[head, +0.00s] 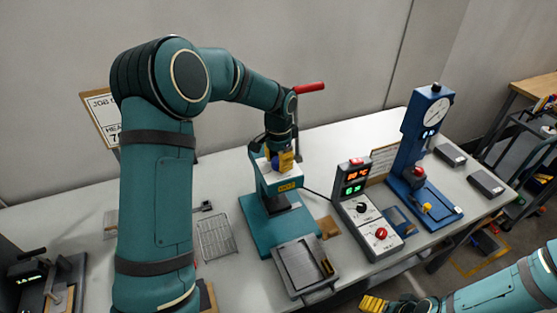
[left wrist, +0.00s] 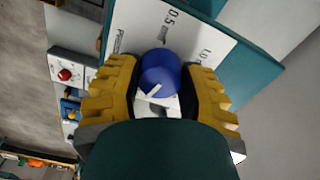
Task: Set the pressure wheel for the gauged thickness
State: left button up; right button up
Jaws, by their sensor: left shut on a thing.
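The pressure wheel is a blue knob (left wrist: 160,72) with a white pointer mark, on a white scale plate (left wrist: 205,40) printed 0.5 and 1.0. My left gripper (head: 281,160) is shut on the wheel, a yellow finger on either side in the left wrist view (left wrist: 157,95). The wheel sits at the top of the teal press (head: 255,230), partly hidden by the gripper in the head view. The blue thickness gauge (head: 410,150) with a round dial stands at the right; its reading is too small to tell. My right gripper (head: 374,304) is low at the bottom edge, its opening unclear.
A control box (head: 372,230) with red and green readouts and knobs stands right of the press. A grey tray (head: 305,265) lies in front, a wire rack (head: 215,237) to the left. A red lever (head: 310,88) rises behind my left gripper. Grey blocks (head: 486,183) lie far right.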

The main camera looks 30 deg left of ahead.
aim_at(278, 160)
dwell(0.3)
pick_arm(q)
jog(key=o, duration=1.2)
jog(key=shift+o, duration=0.2)
jog(key=shift+r, duration=0.1)
notch_tip(278, 160, up, 12)
jog(key=shift+f, duration=0.2)
